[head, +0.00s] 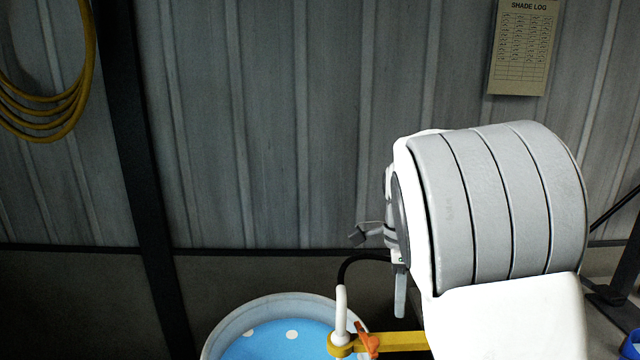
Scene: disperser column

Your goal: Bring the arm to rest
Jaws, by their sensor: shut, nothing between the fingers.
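My arm (500,205) is folded up large in the right half of the head view, with grey ribbed and white covers. Past its left edge a small grey and white end part shows, which looks like my gripper (358,236). It is small and partly hidden behind my arm. Its fingers look shut, with nothing seen in them. It is in the air in front of the wall, above and apart from the pail.
A pale pail (228,325) with blue, white-dotted contents stands at bottom centre. Over its right side is a yellow bar (395,341) with a white spout (341,318) and orange lever (367,338). A yellow hose (70,112) and shade log (523,50) hang on the wall.

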